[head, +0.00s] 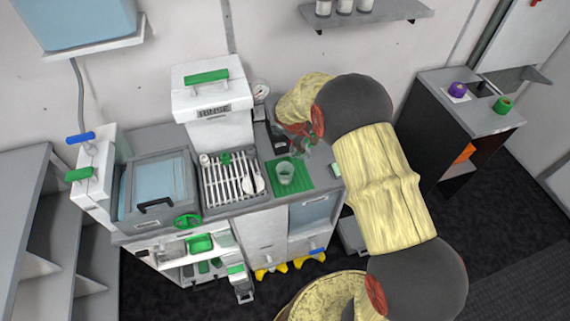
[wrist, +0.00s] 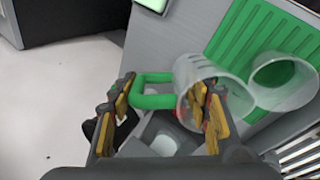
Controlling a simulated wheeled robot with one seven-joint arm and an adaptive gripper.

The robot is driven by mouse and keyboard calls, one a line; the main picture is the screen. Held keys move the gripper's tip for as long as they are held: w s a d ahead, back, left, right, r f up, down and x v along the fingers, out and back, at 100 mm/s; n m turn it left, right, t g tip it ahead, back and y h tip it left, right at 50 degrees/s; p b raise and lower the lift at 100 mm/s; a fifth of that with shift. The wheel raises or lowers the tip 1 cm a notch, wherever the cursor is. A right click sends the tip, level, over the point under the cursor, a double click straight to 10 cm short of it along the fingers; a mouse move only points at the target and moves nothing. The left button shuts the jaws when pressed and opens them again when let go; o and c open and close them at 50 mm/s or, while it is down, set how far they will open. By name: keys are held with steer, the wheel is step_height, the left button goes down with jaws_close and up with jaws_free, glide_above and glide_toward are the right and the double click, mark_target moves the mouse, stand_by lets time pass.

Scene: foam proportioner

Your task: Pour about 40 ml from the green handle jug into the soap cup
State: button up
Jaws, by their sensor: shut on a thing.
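The green handle jug is a clear beaker (wrist: 206,82) with a squared green handle (wrist: 138,90). In the wrist view my gripper (wrist: 163,93) has its fingers on either side of the handle and is shut on it. The jug looks tilted; any liquid level in it cannot be made out. A clear cup (head: 286,173), likely the soap cup, stands on the green ribbed mat (head: 304,187). In the wrist view this cup (wrist: 288,78) is right beside the jug, overlapping it in the picture. In the head view my arm and gripper (head: 308,142) mostly hide the jug, just behind the cup.
A slatted drain rack (head: 228,190) with small white and green items lies left of the mat. A white machine with a green handle (head: 207,77) stands behind the rack. A separate cabinet (head: 470,100) at right carries a purple and a green item.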

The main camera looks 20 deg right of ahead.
steer(key=shift+w+d+f+g+y+p, duration=0.15)
steer(key=shift+d+f+y+p, duration=0.15)
steer(key=shift+f+p, duration=0.4)
steer(key=shift+s+d+f+g+y+p, duration=0.15)
steer(key=shift+f+y+p, duration=0.25)
steer(key=shift+p, duration=0.45)
steer(key=f+p, duration=0.1)
steer(key=f+y+p, duration=0.1)
steer(key=p, duration=0.1)
steer(key=f+g+p, duration=0.1)
steer(key=p, duration=0.1)
steer(key=shift+w+d+y, duration=0.25)
steer(key=shift+d+y, duration=0.15)
steer(key=shift+d+f+g+y+p, duration=0.15)
steer(key=shift+f+g+y+p, duration=0.15)
steer(key=shift+f+y+p, duration=0.35)
steer(key=shift+d+f, duration=0.1)
steer(key=shift+f, duration=0.05)
steer(key=shift+w+y, duration=0.15)
steer(key=shift+y, duration=0.1)
steer(key=shift+f, duration=0.1)
stand_by(0.7)
